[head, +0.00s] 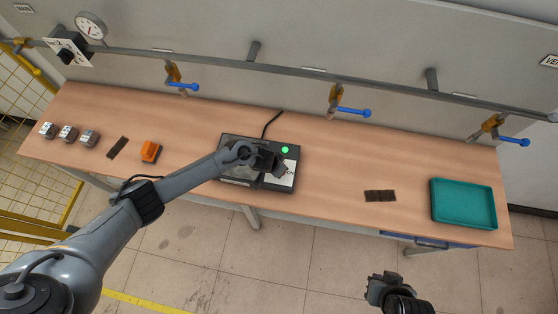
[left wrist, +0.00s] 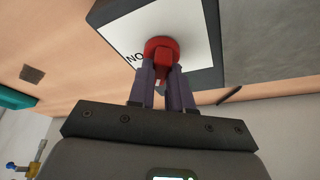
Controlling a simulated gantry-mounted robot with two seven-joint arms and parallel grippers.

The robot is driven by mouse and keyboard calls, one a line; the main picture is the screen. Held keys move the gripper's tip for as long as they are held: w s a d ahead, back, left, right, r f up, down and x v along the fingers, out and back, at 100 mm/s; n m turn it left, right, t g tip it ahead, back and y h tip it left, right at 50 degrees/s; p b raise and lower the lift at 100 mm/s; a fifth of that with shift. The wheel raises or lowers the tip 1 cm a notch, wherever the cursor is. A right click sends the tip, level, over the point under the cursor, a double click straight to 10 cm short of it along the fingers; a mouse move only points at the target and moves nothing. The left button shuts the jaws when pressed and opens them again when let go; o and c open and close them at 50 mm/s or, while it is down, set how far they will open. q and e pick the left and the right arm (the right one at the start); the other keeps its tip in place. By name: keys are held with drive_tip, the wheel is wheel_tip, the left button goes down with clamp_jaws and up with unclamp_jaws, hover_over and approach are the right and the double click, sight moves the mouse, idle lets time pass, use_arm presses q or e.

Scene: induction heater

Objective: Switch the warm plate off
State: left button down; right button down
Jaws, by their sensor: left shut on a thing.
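The warm plate (head: 232,144) is a dark flat box on the wooden table, with a lit green lamp (head: 285,149) and a white panel. In the left wrist view, a red knob (left wrist: 162,48) stands on its white panel (left wrist: 195,38), beside partly hidden black letters. My left gripper (head: 280,169) is over the right part of the box. In the left wrist view its two fingers (left wrist: 163,75) are shut on the red knob. In the head view the gripper hides the knob. My right gripper (head: 388,288) is off the table's front edge; its fingers are not clear.
A teal tray (head: 463,225) and a dark brown mat (head: 380,196) are to the right. An orange block (head: 150,151), another dark mat (head: 117,147) and small grey boxes (head: 68,132) are to the left. Blue-handled valves (head: 350,111) hang from the rail behind.

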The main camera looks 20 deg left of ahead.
use_arm(q)
drive_tip(key=n+p, duration=0.1)
drive_tip(key=n+y+p, duration=0.1)
drive_tip(key=n, duration=0.1)
drive_tip(key=shift+d+r+n, duration=0.2)
drive_tip(key=shift+n, duration=0.1)
drive_tip(key=shift+f+n+y+p, duration=0.15)
drive_tip(key=shift+n+y+p, duration=0.7)
drive_tip(key=shift+n, duration=0.85)
drive_tip(key=c, duration=1)
unclamp_jaws()
drive_tip(key=shift+c, duration=0.2)
drive_tip(key=v, duration=1)
drive_tip(key=shift+s+r, duration=0.3)
